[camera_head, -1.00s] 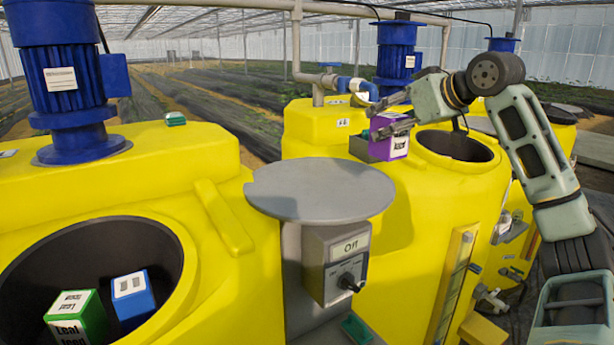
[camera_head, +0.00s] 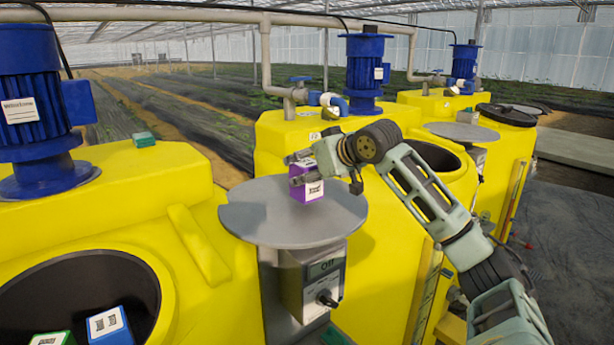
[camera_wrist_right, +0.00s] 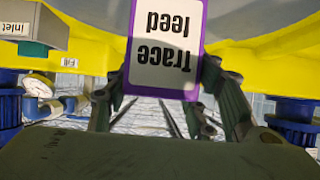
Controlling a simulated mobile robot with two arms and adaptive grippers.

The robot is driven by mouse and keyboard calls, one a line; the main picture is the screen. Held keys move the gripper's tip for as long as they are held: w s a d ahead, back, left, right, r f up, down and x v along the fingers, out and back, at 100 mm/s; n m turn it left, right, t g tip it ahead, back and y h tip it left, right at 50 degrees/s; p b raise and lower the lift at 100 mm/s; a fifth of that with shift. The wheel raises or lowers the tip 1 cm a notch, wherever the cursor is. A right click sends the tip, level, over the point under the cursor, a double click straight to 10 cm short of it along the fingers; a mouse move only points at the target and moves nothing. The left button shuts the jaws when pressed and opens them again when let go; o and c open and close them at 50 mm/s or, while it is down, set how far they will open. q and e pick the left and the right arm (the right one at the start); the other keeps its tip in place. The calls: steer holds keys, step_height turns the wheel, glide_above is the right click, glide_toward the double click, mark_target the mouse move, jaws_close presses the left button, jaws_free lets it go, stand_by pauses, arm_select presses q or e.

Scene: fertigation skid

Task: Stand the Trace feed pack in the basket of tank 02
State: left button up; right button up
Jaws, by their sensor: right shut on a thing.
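The Trace feed pack, a purple box with a white label (camera_head: 306,188), is held in my right gripper (camera_head: 300,172) over the round grey plate. In the right wrist view the pack (camera_wrist_right: 167,45) shows its "Trace feed" label upside down between the two fingers of the right gripper (camera_wrist_right: 165,92). I cannot tell whether the pack touches the plate. The left gripper is out of view. The near yellow tank (camera_head: 140,195) has a dark round opening at lower left with a green pack (camera_head: 52,339) and a blue pack (camera_head: 108,326) in it. Tank number 02 is not readable.
The round grey plate (camera_head: 262,226) stands above a grey switch box (camera_head: 310,283). A second yellow tank (camera_head: 390,235) with an open mouth lies behind my right arm. Blue motors (camera_head: 365,75) and pipes rise behind.

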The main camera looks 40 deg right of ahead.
mark_target(313, 191)
step_height(313, 191, down, 2)
steer(key=shift+s+f, duration=0.1)
steer(key=shift+f, duration=0.55)
steer(key=o, duration=1.5)
steer(key=shift+c, duration=0.2)
